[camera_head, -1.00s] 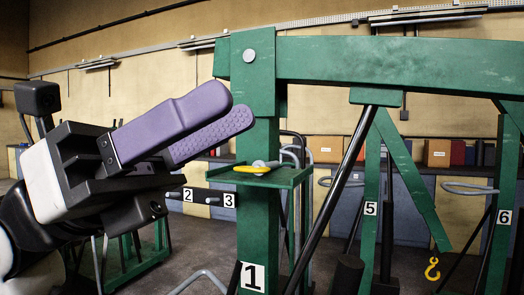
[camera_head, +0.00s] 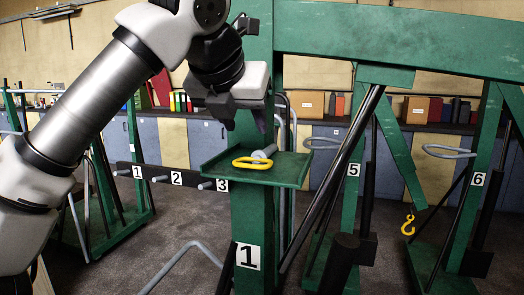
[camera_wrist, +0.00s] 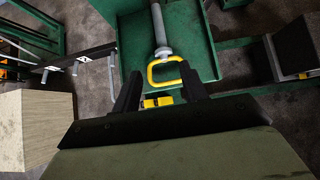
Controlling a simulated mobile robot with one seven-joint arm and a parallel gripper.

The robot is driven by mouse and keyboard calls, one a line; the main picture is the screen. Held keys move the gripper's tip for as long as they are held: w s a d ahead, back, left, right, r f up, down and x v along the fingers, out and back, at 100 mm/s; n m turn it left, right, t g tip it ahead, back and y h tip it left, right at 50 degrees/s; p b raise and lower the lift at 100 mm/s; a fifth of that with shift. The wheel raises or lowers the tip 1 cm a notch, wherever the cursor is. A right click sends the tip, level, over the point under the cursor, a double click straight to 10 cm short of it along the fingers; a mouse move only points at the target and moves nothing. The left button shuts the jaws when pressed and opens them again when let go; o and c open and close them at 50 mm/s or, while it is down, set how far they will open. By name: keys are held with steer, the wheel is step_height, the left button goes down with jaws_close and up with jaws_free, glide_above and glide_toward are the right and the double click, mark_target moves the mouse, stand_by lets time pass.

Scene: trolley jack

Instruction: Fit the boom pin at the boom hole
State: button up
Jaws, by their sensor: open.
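The boom pin, a grey pin with a yellow loop handle (camera_head: 253,162), lies on the green tray (camera_head: 222,165) on the crane post marked 1. In the wrist view the pin (camera_wrist: 161,35) points away from me, its yellow loop nearest. My gripper (camera_head: 255,122) is above the tray, pointing down. In the wrist view its open fingers (camera_wrist: 161,74) stand on either side of the loop's near end, with nothing gripped. I cannot tell the height gap. The boom hole does not show; my arm and the top picture edge cover the post's upper joint.
The green boom (camera_head: 400,30) runs overhead to the right, with a slanted black ram (camera_head: 335,180) below it. A dark rail (camera_head: 150,175) with several numbered pegs sits left of the post. Other green cranes and a yellow hook (camera_head: 408,226) stand to the right.

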mark_target(260, 153)
steer(key=p+x, duration=0.1)
steer(key=x, duration=0.4)
steer(key=shift+w+d+f, duration=0.1)
steer(key=shift+w+f, duration=0.05)
steer(key=p+x, duration=0.2)
steer(key=x, duration=0.2)
steer(key=shift+w+d+f+p, duration=0.15)
steer(key=shift+w+d+p, duration=0.1)
steer(key=shift+p, duration=0.15)
steer(key=shift+w+f, duration=0.25)
steer(key=shift+f, duration=0.15)
jaws_close()
